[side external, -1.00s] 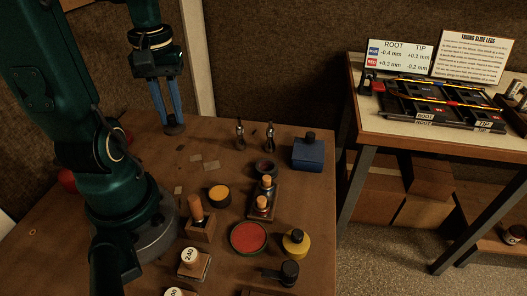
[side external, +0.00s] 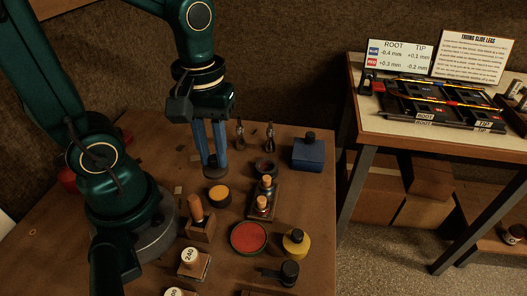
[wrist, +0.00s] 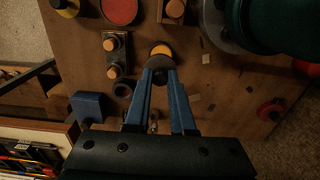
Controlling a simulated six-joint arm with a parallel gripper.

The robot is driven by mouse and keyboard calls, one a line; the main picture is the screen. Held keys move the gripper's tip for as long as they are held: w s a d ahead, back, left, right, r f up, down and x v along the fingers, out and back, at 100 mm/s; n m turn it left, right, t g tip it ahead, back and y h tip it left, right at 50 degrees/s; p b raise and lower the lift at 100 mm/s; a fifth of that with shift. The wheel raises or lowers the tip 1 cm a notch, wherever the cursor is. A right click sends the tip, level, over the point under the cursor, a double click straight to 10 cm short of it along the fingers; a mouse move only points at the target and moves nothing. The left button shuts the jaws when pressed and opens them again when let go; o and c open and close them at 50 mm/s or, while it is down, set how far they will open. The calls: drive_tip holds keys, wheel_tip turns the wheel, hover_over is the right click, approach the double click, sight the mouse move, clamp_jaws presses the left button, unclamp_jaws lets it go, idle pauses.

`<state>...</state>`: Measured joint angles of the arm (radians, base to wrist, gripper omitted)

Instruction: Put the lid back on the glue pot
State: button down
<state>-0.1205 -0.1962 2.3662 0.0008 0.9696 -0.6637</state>
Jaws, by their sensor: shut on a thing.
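My gripper (side external: 214,162) has its blue fingers pointing down and shut on a dark round lid (side external: 215,173). The lid is held above the bench, just behind and above a small dark pot with amber contents (side external: 219,194), which looks like the glue pot. A gap shows between lid and pot in the side view. In the wrist view, the lid (wrist: 160,63) at my fingertips (wrist: 160,70) overlaps part of the pot (wrist: 160,49), whose amber top shows beyond it. The pot stands upright and uncovered.
A wooden block with a handle (side external: 199,224) stands close in front of the pot. A rack with cork-topped bottles (side external: 263,203), a small dark cup (side external: 265,166) and a red-topped tin (side external: 248,238) are to its right. A blue bottle (side external: 307,155) stands farther back.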

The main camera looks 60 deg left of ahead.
drive_tip(key=shift+f, duration=3)
drive_tip(key=shift+f, duration=0.15)
drive_tip(key=shift+c, duration=1)
unclamp_jaws()
drive_tip(key=shift+r, duration=3.5)
clamp_jaws()
